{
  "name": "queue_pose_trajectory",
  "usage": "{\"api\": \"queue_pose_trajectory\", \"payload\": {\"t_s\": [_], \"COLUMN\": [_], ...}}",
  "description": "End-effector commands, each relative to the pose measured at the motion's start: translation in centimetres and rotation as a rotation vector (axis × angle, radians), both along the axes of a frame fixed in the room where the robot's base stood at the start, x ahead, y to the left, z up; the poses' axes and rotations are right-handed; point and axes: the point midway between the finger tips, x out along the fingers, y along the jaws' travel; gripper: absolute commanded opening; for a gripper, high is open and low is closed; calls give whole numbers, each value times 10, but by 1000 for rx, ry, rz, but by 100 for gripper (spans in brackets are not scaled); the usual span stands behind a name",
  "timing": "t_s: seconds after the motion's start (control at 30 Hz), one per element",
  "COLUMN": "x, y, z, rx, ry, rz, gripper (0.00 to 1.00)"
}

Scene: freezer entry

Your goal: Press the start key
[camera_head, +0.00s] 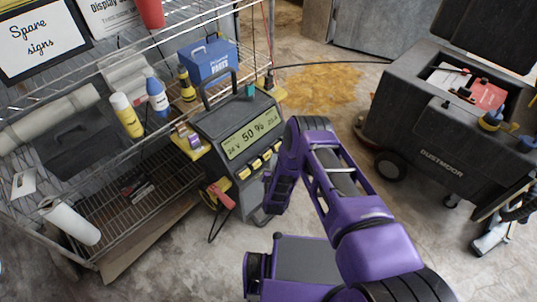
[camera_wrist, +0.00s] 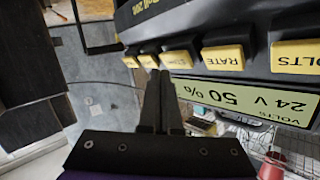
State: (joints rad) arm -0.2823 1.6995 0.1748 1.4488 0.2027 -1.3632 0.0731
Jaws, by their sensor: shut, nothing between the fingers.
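A dark grey charger (camera_head: 212,124) stands on the floor, its display reading 24 V, 50 % and 20 A. A row of yellow keys (camera_head: 256,163) runs below the display. In the wrist view the charger is upside down; the VOLTS key (camera_wrist: 295,57) and RATE key (camera_wrist: 223,58) are readable. Smaller keys (camera_wrist: 175,59) follow to the left, their labels too small to read surely, so I cannot tell which is start. My gripper (camera_wrist: 160,76) is shut and empty, its tips close to these smaller keys. Contact cannot be told. In the head view my wrist hides part of the charger's right side.
A wire shelf (camera_head: 120,215) with bottles, a paper roll and a blue parts box (camera_head: 208,62) stands left and behind. A red clamp (camera_head: 221,196) hangs at the charger's front. A dark floor machine (camera_head: 430,130) stands right. Bare floor lies between, with a yellowish stain (camera_head: 325,88).

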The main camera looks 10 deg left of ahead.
Motion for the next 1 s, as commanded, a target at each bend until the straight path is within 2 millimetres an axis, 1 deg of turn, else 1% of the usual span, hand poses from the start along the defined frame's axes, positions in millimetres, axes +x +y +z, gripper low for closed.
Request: {"api": "queue_pose_trajectory", "payload": {"t_s": [0.27, 0.7, 0.83, 1.0], "x": [-1, -22, -26, -26], "y": [-2, -28, -33, -34], "z": [2, 25, 27, 26], "rx": [-1, -2, -1, 0], "ry": [1, 1, 1, 0], "rz": [0, 0, 0, 0], "gripper": [0, 0, 0, 0]}}
